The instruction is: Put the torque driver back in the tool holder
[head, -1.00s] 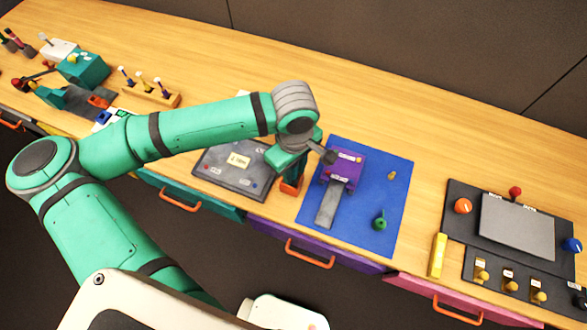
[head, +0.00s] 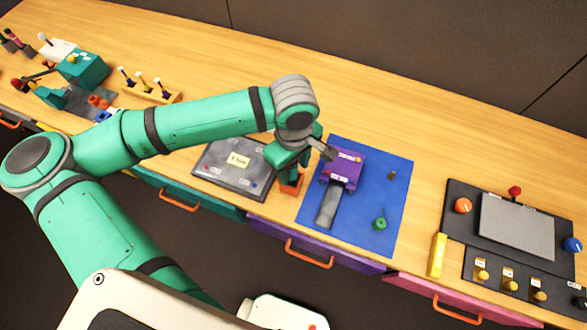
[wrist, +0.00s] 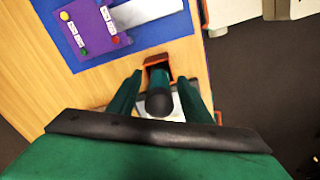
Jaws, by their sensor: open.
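The torque driver (wrist: 160,100) shows in the wrist view as a dark green handle with a black rounded end. It stands in the orange tool holder (wrist: 151,61); its lower part is hidden inside. My gripper (wrist: 159,79) is open, with one finger on each side of the handle and gaps visible between. In the head view my gripper (head: 290,170) is above the orange holder (head: 290,187), between the grey panel and the blue mat. There my fingers largely hide the driver.
A blue mat (head: 385,215) with a purple device (head: 345,164) lies just right of the holder. A grey panel (head: 228,178) with a yellow note is left of it. A black control panel (head: 465,205) is further right. The bench behind the mat is clear.

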